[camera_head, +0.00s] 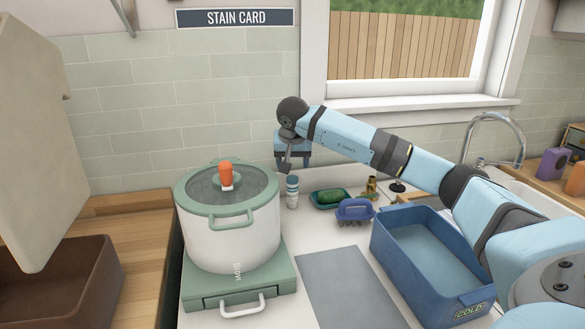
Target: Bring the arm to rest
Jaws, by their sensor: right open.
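My right arm reaches in from the right edge, over the counter and the blue tub. My right gripper (294,164) hangs near the back wall, to the right of the lidded pot, with its fingers pointing down. It is open, and nothing shows between its fingers. It appears just above and behind the small white and blue bottle (292,193); I cannot tell the exact gap. My left gripper is out of view.
A white pot (235,236) with an orange-knobbed lid stands on a green base (237,284). A blue tub (430,274) marked COLD, a green dish (329,198), a purple-handled brush (354,211) and a grey mat (350,290) are on the counter. A brown bin (85,290) is left.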

